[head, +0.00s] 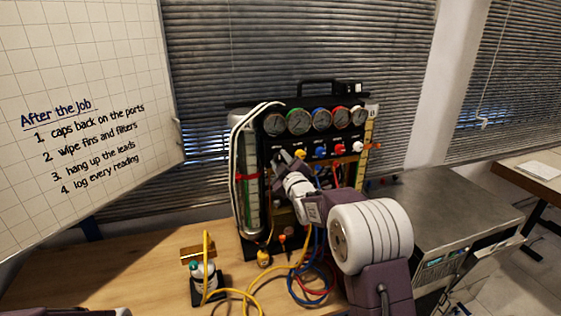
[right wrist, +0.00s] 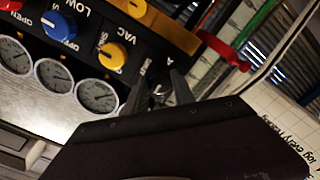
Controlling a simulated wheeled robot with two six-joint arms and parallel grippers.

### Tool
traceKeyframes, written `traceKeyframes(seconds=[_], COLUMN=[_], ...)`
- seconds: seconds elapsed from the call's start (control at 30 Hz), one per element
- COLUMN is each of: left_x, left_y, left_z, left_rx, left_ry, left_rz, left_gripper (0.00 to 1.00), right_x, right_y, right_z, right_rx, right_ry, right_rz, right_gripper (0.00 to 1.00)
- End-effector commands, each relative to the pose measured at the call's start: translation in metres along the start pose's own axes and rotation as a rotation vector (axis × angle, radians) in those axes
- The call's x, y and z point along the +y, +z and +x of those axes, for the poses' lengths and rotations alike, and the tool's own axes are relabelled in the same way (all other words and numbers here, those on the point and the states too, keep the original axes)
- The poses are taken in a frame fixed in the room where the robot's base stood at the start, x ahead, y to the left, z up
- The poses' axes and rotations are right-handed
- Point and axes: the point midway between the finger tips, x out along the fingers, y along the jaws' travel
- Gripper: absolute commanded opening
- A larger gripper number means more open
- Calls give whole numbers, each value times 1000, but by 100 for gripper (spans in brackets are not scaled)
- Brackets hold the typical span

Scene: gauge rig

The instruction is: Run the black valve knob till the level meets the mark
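The gauge rig (head: 318,105) stands on the wooden bench. My right gripper (head: 284,160) is at the left end of its knob row. In the right wrist view its two fingers (right wrist: 157,85) stand apart, on either side of a small dark part with a bright glint (right wrist: 158,92), probably the black valve knob. Whether they touch it is unclear. The head view hides that knob behind the gripper. The upright sight tube (head: 251,200) is at the rig's left, with a red mark band (head: 247,177) across it. The liquid level is too small to tell. My left gripper is out of view.
Yellow, blue and red hoses (head: 310,285) lie on the bench in front. A metal cabinet (head: 440,210) is right.

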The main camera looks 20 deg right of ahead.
Motion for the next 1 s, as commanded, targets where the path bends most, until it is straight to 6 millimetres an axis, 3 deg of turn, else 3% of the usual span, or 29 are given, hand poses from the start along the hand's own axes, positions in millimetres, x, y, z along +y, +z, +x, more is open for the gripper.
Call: traceKeyframes(seconds=[0.47,1.0], left_x=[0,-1], left_y=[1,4], left_z=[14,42], left_rx=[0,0], left_ry=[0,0], left_rz=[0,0], left_gripper=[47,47], right_x=[-2,-3], right_y=[2,1], right_z=[0,0], right_rx=[0,0], right_ry=[0,-1], right_rz=[129,626], right_gripper=[0,0])
